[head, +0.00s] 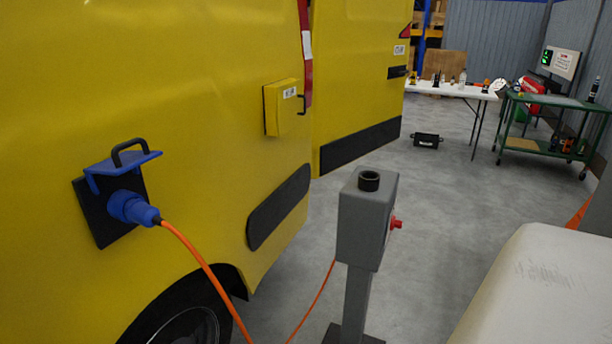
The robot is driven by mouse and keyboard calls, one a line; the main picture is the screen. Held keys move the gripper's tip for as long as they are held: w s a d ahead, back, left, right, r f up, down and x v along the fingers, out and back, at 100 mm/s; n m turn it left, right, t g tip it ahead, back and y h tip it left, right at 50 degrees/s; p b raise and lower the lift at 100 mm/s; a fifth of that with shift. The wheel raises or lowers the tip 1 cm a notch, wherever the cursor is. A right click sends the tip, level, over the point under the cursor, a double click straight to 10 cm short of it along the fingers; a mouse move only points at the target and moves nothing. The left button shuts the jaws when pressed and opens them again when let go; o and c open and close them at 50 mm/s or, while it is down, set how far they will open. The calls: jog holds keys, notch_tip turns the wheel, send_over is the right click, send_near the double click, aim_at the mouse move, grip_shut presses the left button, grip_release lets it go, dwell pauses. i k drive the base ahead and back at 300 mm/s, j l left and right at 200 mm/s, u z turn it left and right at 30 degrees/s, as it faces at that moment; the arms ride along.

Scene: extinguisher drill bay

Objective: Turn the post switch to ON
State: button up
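A grey post (362,225) stands on the floor just right of the yellow van, with a box-shaped head on a narrow column. A red switch knob (396,223) sticks out of the right side of the head. The face that carries it is turned mostly away, so its ON and OFF marks and its setting are hidden. A short black round socket or ring (369,181) sits on top of the head. My gripper is not in view.
A blue plug (132,207) sits in the van's side inlet, with an orange cable (205,270) running down toward the post. A pale rounded surface (545,290) fills the lower right. A white table (450,90) and green cart (555,125) stand behind. Grey floor between is mostly clear.

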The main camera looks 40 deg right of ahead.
aim_at(397, 224)
jog(key=z, duration=1.8)
